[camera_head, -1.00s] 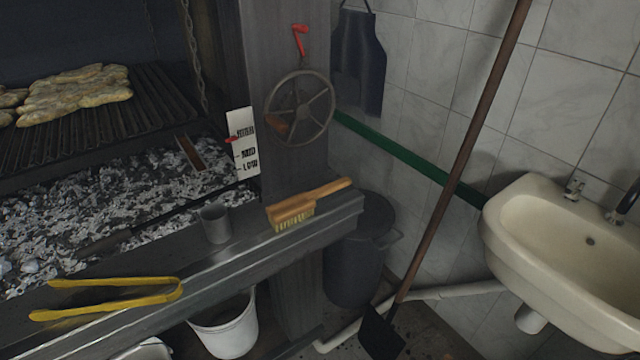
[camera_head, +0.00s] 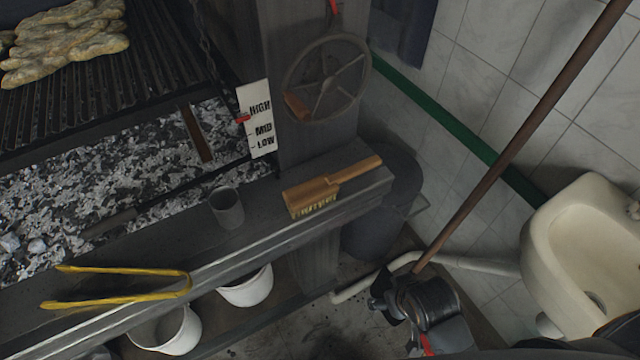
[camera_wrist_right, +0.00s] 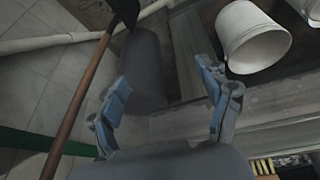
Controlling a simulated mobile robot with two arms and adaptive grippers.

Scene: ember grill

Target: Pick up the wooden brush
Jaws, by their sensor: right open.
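The wooden brush (camera_head: 325,187) lies on the grey ledge in front of the grill, with pale bristles down and its handle pointing right. Its yellow bristles also show at the lower right edge of the right wrist view (camera_wrist_right: 263,167). My right gripper (camera_wrist_right: 163,82) is open and empty, its two fingers spread wide. In the head view my right arm is at the lower right, to the right of and below the brush, apart from it. My left gripper is not in view.
Yellow tongs (camera_head: 120,296) and a grey metal cup (camera_head: 227,208) sit on the ledge (camera_head: 262,238) left of the brush. A handwheel (camera_head: 326,78) is above it. A dark bin (camera_head: 385,205), a long-handled shovel (camera_head: 510,150) and a sink (camera_head: 570,290) stand to the right.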

